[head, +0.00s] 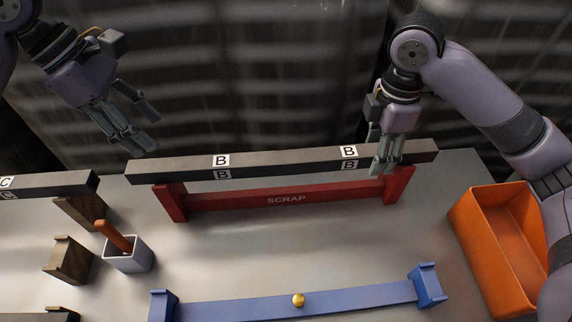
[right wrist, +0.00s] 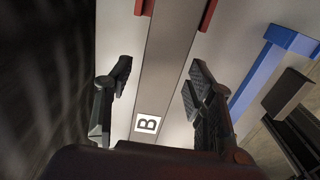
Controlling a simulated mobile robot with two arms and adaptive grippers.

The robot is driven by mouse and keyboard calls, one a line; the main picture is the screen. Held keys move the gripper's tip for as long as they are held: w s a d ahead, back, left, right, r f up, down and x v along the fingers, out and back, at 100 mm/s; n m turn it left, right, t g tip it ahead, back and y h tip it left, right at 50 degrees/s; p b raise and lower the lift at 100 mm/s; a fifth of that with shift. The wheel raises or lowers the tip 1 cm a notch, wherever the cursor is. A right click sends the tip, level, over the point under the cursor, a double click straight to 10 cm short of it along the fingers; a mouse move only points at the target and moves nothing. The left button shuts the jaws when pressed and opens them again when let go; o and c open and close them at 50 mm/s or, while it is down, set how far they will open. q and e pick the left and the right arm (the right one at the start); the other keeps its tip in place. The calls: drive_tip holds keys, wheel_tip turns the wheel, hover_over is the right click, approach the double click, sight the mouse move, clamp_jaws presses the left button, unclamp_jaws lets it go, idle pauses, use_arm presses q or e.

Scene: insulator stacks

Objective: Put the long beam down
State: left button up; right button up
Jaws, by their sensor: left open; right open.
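The long dark beam (head: 275,163), marked with several B labels, lies across the red SCRAP stand (head: 285,197) at the back of the table. In the right wrist view the beam (right wrist: 165,70) runs between my right gripper's fingers, with a gap on both sides. My right gripper (head: 385,163) is open around the beam near its right end in the head view. My left gripper (head: 146,130) is open and empty, above and behind the beam's left end, apart from it. The red stand's ends (right wrist: 208,14) show beside the beam in the right wrist view.
A blue stand (head: 240,308) with a gold ball (head: 299,300) is in front. An orange bin (head: 497,245) is at the right. At the left are a C-marked beam (head: 50,184), a wooden block (head: 68,261) and a white cup (head: 127,256) with an orange handle.

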wheel_tip(320, 180, up, 12)
idle(0.6)
drive_tip(key=shift+f, duration=0.1)
idle(0.4)
